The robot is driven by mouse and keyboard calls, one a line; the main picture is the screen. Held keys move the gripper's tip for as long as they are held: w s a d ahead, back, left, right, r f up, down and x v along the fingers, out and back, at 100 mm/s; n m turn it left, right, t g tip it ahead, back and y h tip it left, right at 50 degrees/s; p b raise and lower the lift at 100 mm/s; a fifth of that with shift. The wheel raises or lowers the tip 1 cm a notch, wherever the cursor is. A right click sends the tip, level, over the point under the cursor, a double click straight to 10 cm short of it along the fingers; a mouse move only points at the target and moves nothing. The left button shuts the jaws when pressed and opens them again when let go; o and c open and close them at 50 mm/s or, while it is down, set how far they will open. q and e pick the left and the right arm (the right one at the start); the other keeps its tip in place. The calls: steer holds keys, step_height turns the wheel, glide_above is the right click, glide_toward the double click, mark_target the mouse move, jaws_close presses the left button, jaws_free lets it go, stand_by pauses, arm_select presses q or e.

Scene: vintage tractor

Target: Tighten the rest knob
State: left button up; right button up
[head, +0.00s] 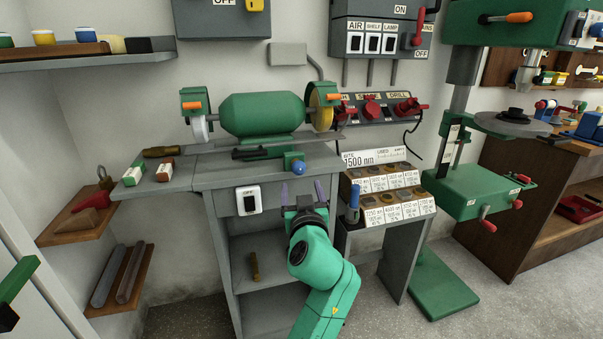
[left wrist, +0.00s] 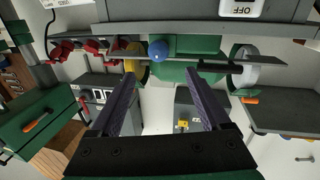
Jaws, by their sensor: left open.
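The rest knob is a small blue ball (head: 298,167) on a green block at the front edge of the bench, below the green bench grinder (head: 262,114). In the left wrist view the blue knob (left wrist: 158,50) shows beyond my fingertips, about midway between them sideways. My left gripper (head: 303,193) is open and empty, in front of the bench and just below the knob in the head view. Its two purple fingers also show spread in the left wrist view (left wrist: 159,80). A gap shows between the fingers and the knob. My right gripper is not in view.
A white switch (head: 248,200) sits on the bench front, left of my gripper. A blue-handled tool (head: 352,203) stands close on the right, beside a sloped rack of labelled discs (head: 388,193). A flat grey rest plate (head: 312,138) lies above the knob.

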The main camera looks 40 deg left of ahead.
mark_target(299, 170)
arm_select(q)
steer(key=p+x, duration=0.1)
steer(key=x, duration=0.8)
steer(key=shift+w+a+f, duration=0.1)
steer(key=shift+w+a, duration=0.05)
steer(key=shift+w, duration=0.2)
jaws_close()
